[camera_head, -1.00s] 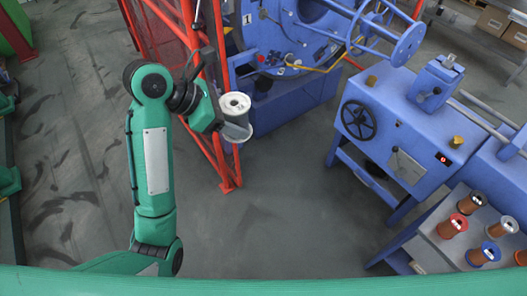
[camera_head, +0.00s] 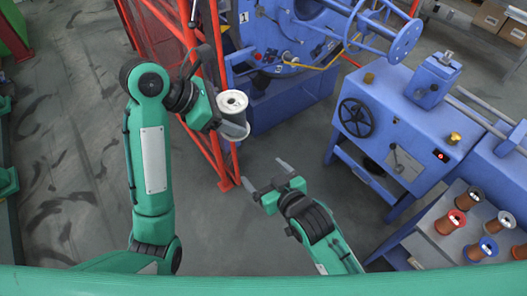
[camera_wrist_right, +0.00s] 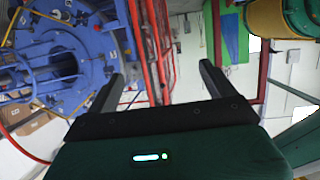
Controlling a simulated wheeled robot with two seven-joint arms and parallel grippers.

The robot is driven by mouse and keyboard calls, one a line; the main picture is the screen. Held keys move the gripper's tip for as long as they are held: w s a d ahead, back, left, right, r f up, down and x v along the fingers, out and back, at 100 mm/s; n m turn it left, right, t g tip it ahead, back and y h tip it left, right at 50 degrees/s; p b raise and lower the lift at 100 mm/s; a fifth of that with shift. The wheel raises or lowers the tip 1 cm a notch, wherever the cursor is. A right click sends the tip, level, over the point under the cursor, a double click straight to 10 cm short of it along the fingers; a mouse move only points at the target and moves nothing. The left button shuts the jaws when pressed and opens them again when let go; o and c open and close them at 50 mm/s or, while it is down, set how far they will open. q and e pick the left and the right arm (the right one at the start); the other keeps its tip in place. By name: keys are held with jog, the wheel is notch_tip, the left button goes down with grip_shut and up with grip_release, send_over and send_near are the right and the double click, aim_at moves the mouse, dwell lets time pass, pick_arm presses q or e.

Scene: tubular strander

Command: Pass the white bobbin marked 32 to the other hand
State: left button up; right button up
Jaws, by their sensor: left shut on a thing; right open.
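The white bobbin (camera_head: 239,98) is at the upper middle of the head view, held upright in the air beside the red frame. Its top rim and dark centre hole face up; I cannot read its number. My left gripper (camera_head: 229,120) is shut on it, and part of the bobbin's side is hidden. My right gripper (camera_head: 266,173) is open and empty, below and right of the bobbin, clearly apart from it. In the right wrist view my right gripper (camera_wrist_right: 160,84) shows both fingers spread with nothing between them.
A red cage frame (camera_head: 212,120) stands behind the left gripper. The blue strander (camera_head: 290,40) is at the top. A blue machine with a handwheel (camera_head: 358,118) stands at right, with several coloured bobbins (camera_head: 451,223) on a bench. Grey floor lies open below the grippers.

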aim_at(231, 120)
jog(key=s+r+t+y, duration=0.1)
jog(key=s+r, duration=0.2)
jog(key=r, duration=0.5)
jog(key=s+r+t+y, duration=0.1)
jog(key=s+r+y, duration=0.1)
jog(key=r, duration=0.7)
jog(key=shift+n, duration=0.4)
jog(key=x, duration=1.2)
jog(key=shift+s+a+f, duration=0.2)
jog(key=shift+a+f, duration=0.05)
jog(key=shift+a, duration=0.05)
